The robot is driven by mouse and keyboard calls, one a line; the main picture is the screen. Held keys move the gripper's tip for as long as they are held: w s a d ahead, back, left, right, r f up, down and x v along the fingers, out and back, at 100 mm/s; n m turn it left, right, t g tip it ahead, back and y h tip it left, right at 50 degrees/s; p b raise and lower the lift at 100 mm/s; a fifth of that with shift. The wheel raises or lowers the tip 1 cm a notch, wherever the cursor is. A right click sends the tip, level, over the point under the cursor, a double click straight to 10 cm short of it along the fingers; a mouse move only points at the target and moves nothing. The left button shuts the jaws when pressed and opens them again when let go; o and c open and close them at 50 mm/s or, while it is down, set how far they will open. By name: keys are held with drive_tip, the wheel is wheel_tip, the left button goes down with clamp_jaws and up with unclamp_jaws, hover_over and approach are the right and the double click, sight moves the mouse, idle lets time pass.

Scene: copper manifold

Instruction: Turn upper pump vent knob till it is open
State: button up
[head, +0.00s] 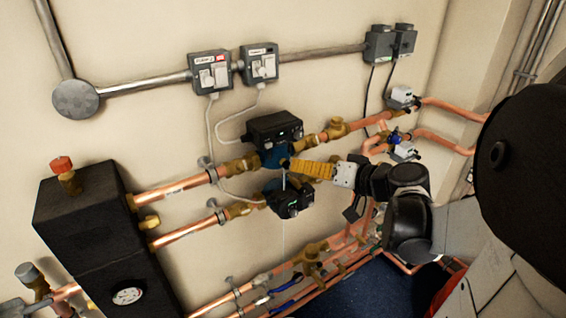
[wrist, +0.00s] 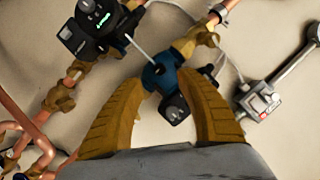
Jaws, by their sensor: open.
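The upper pump (head: 274,132) is a dark box with a green light on a blue body, set in copper pipe on the wall. In the wrist view its blue body (wrist: 160,74) shows between the fingertips. A small dark spot on that body may be the vent knob; it is too small to tell its position. My gripper (head: 292,166) has yellow-brown fingers and is at the front of the upper pump. In the wrist view my gripper (wrist: 162,82) is open, its fingers either side of the blue body. I cannot tell whether they touch anything.
The lower pump (head: 290,198) sits just below, close to my gripper; it also shows in the wrist view (wrist: 95,25). A thin pale rod or cable (wrist: 140,48) runs between the pumps. Switch boxes (head: 210,72) are above. A black insulated block (head: 85,215) stands left.

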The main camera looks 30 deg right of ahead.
drive_tip(key=v, duration=0.5)
drive_tip(key=shift+s+r, duration=0.1)
drive_tip(key=shift+s, duration=0.05)
drive_tip(key=s+a+f+n+g+h, duration=0.2)
drive_tip(key=s+a+f+g, duration=0.1)
drive_tip(key=a, duration=0.6)
drive_tip(key=s+a+f+n+g+h+b, duration=0.1)
drive_tip(key=s+a+f+n+g, duration=0.1)
drive_tip(key=a, duration=0.7)
wheel_tip(320, 180, down, 3)
drive_tip(key=shift+s+a+g+h, duration=0.2)
drive_tip(key=shift+s+g+h, duration=0.2)
drive_tip(key=shift+s+g, duration=0.55)
